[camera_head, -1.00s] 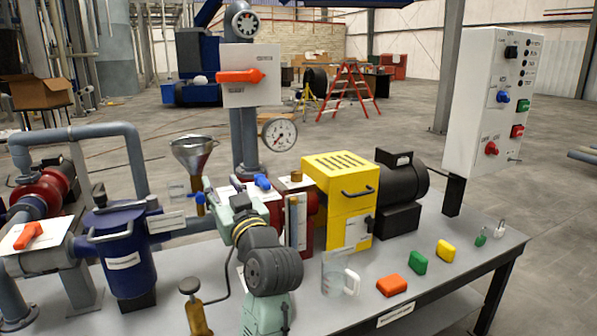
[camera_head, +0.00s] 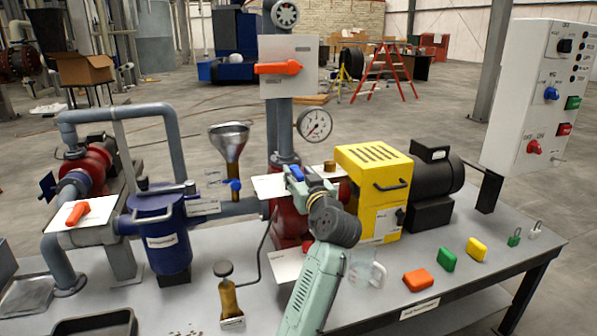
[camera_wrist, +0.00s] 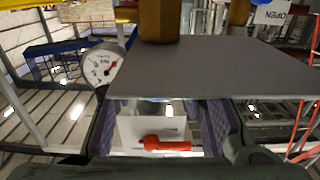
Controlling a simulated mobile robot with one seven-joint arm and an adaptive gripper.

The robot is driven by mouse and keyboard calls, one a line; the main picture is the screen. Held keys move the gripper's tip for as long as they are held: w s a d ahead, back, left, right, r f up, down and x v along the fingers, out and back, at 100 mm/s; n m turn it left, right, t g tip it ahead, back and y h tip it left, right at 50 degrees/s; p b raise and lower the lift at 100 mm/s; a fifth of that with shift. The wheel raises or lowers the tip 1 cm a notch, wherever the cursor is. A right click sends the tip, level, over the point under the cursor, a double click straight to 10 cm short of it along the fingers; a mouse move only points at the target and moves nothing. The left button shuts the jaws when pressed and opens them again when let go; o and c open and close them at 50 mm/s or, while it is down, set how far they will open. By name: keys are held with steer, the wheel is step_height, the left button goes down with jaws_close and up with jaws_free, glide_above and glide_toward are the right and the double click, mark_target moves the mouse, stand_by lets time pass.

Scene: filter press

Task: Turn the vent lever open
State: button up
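A blue lever (camera_head: 297,172) sits by a white plate on the red housing, close to my gripper in the head view. In the wrist view a blue part (camera_wrist: 264,4) and an "OPEN" label (camera_wrist: 272,12) show at the top right. I cannot tell for sure that this is the vent lever. My gripper (camera_wrist: 160,127) is open and empty, its two pads apart below the edge of a grey plate (camera_wrist: 200,70). An orange lever (camera_wrist: 165,145) shows through the gap, farther off; it is on the upright panel in the head view (camera_head: 279,68). My gripper's fingertips are hard to make out in the head view.
A pressure gauge (camera_head: 314,124) stands behind my gripper. A funnel (camera_head: 229,138) is to its left and a yellow box (camera_head: 372,180) to its right. Coloured blocks (camera_head: 418,279) lie at the front right.

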steer(key=shift+w, duration=0.25)
steer(key=shift+c, duration=0.5)
jaws_close()
